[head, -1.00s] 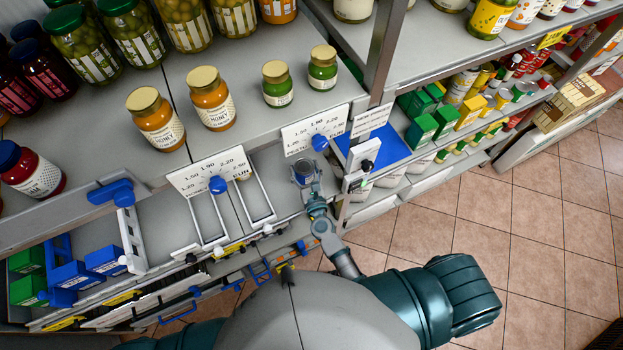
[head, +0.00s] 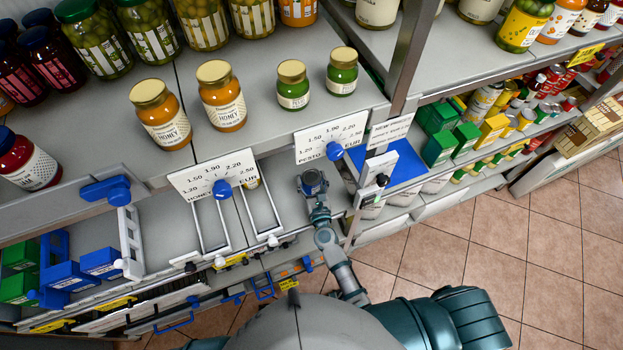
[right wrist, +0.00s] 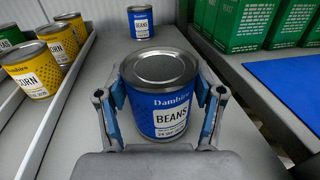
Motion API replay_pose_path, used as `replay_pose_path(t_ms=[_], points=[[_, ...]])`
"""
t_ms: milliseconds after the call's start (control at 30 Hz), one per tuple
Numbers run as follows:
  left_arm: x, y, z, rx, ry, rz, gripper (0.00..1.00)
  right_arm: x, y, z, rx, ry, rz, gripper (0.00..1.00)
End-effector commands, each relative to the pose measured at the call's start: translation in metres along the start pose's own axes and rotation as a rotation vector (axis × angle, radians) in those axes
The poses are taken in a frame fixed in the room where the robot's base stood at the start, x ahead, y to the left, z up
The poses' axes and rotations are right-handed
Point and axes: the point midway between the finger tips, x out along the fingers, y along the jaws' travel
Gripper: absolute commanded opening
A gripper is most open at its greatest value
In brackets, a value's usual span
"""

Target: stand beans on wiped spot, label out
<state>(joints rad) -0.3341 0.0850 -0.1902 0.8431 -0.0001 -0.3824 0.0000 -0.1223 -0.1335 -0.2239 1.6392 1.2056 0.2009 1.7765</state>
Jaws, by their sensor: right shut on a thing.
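My right gripper (right wrist: 163,105) is shut around a blue beans can (right wrist: 163,75), one finger on each side. The can is upright, with a grey metal top. Its white "BEANS" label faces the wrist camera, turned slightly right. In the head view my right gripper (head: 313,182) is at the lower shelf, below the pesto price sign (head: 330,138), with the can's top (head: 312,180) showing. A second beans can (right wrist: 140,22) stands behind on the grey shelf (right wrist: 110,120). I cannot tell whether the held can touches the shelf, or pick out a wiped spot. My left gripper is out of view.
Yellow corn cans (right wrist: 32,68) stand left of a metal divider (right wrist: 62,95). A raised edge separates the right bay, with green boxes (right wrist: 232,24) and a blue mat (right wrist: 292,85). Honey jars (head: 160,112) and pesto jars (head: 293,84) stand on the shelf above.

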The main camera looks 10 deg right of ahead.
Motion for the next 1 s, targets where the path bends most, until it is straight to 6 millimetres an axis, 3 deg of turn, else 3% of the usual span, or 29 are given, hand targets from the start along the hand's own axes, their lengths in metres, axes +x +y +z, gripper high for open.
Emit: replay_pose_path(t_ms=[767,800,900,1000], points=[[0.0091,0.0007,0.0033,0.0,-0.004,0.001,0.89,0.0002,-0.0001,-0.0081,0.0,-0.001,0.0,0.22],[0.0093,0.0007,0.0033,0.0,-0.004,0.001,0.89,0.0002,-0.0001,-0.0082,0.0,-0.002,0.0,0.7],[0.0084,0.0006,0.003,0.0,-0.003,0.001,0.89,0.0002,-0.0001,-0.0074,0.0,-0.002,0.0,0.95],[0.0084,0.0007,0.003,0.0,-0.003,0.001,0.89,0.0002,-0.0001,-0.0075,0.0,-0.001,0.0,0.97]])
